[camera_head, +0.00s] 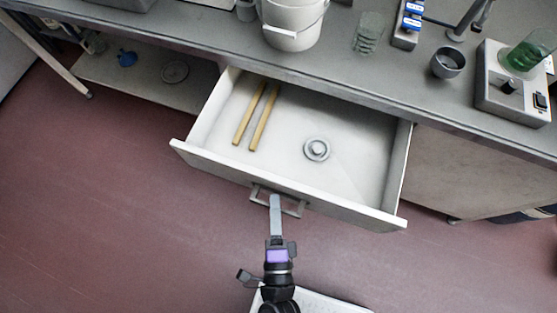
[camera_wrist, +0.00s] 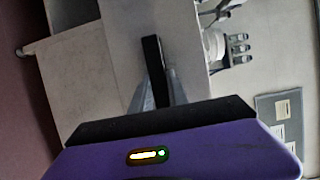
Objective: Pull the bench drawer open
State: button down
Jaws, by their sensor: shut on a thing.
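The bench drawer (camera_head: 350,185) is white and stands well out from under the grey bench top. Two wooden sticks and a grey ring-shaped piece lie inside it. Its grey bar handle (camera_head: 292,208) is on the middle of the front panel. My gripper (camera_head: 275,202) reaches the handle from the front and is shut on it. In the wrist view my gripper's fingers (camera_wrist: 158,88) close around the dark handle bar (camera_wrist: 153,62). The fingers hide part of the bar.
The grey bench top (camera_head: 340,65) carries a white bucket (camera_head: 293,22), a glass beaker (camera_head: 368,33), a dark cup (camera_head: 447,62) and a stirrer-like device (camera_head: 505,85). A lower shelf (camera_head: 140,85) is at the left.

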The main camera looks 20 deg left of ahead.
jog(key=shift+s, duration=0.15)
jog(key=c, duration=1.3)
grip_release()
jog(key=shift+b+v, duration=0.7)
jog(key=shift+v, duration=3.15)
